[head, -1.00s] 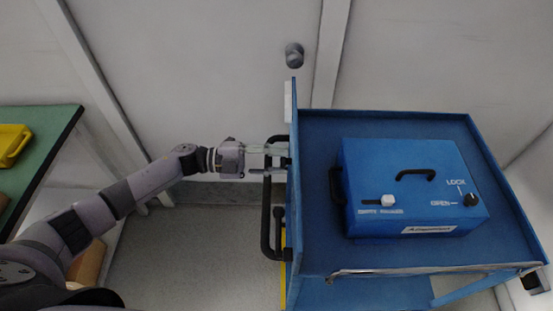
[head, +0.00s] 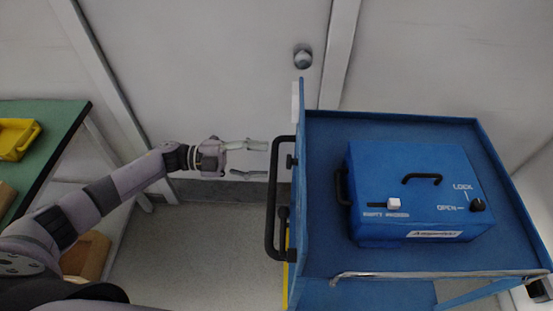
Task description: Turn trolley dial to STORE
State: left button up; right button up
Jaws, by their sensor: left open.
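The blue trolley (head: 320,235) stands on the right. A small black knob (head: 291,161), perhaps the dial, sticks out of its left side panel, seen edge-on. Its pointing direction and any STORE mark cannot be read. My left gripper (head: 266,160) is open and empty, left of that knob and apart from it, with its fingers pointing right at about the knob's height in the picture. The black trolley handle (head: 270,225) runs down the same side, close to the fingertips. My right gripper is not in view.
A blue box (head: 385,220) on the trolley has a white slider (head: 393,203) and a black knob (head: 477,205) beside LOCK and OPEN marks. A green table (head: 60,115) with a yellow bin (head: 15,140) stands left. Floor (head: 200,250) between is clear.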

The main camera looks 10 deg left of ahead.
pick_arm(q)
jog(key=a, duration=0.3)
jog(key=s+a, duration=0.1)
jog(key=a, duration=0.1)
jog(key=shift+a, duration=0.4)
jog(key=w+a+f+n+t+y, duration=0.2)
jog(key=f+n+t+y, duration=0.25)
jog(key=f+n, duration=0.4)
jog(key=w+a+f+n+t+y, duration=0.2)
jog(key=f+n+t+y, duration=0.25)
jog(key=f, duration=0.75)
jog(key=s+a+f+n+y, duration=0.2)
jog(key=s+f+n+y, duration=0.25)
jog(key=f, duration=0.55)
jog(key=s+f+n+g+y, duration=0.1)
jog(key=s+f+n+g, duration=0.15)
jog(key=s+f, duration=0.5)
jog(key=s+d+f+n+g+y, duration=0.1)
jog(key=s+f+n+g+y, duration=0.3)
jog(key=s, duration=0.7)
jog(key=s+f+g+h, duration=0.1)
jog(key=s+f+g, duration=0.1)
jog(key=s+f, duration=0.6)
jog(key=s+d+f+g, duration=0.1)
jog(key=s, duration=0.5)
jog(key=s+d+f+n+g, duration=0.1)
jog(key=s+d+g, duration=0.1)
jog(key=s, duration=0.5)
jog(key=shift+s+d, duration=0.3)
